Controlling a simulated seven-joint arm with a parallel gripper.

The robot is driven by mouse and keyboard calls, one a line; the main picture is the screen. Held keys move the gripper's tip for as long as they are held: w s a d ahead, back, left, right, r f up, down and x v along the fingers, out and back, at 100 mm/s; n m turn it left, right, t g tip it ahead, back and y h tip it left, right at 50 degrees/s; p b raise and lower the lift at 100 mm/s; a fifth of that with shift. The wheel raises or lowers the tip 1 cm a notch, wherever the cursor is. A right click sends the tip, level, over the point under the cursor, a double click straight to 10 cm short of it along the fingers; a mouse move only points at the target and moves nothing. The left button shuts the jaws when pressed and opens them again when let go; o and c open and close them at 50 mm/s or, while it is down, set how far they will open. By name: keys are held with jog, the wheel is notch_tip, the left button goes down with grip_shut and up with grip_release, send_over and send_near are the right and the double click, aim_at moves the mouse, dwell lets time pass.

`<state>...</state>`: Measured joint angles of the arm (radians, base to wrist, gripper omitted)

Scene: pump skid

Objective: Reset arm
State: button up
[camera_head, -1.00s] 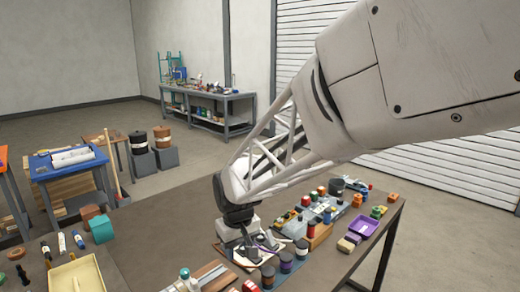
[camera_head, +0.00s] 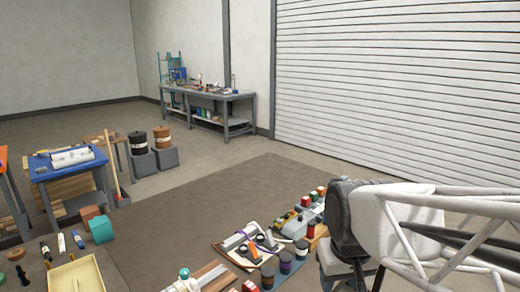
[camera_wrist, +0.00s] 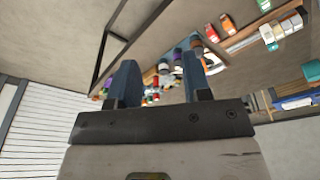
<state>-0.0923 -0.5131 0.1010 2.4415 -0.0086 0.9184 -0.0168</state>
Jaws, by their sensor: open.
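My gripper is open and empty, its two blue-grey fingers (camera_wrist: 160,78) standing apart in the wrist view. In the head view my arm's lattice link and dark wrist sit at the lower right, and the fingers are not clearly seen there. The brown workbench (camera_head: 165,225) lies to the left of my wrist. A pale board (camera_head: 222,246) with dark, grey and orange tools lies on it.
Several spools and small jars (camera_head: 286,261) crowd the bench just left of my wrist. A cream tray (camera_head: 76,275) and a teal block (camera_head: 102,229) are at the left. The bench's far middle is clear. A shutter wall (camera_head: 400,90) stands behind.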

jog(key=s+d+m, duration=0.1)
jog(key=s+d, duration=0.2)
jog(key=s, duration=0.3)
jog(key=shift+d+m, duration=0.3)
jog(key=shift+o, duration=0.3)
jog(key=shift+f, duration=0.1)
dwell(1.7)
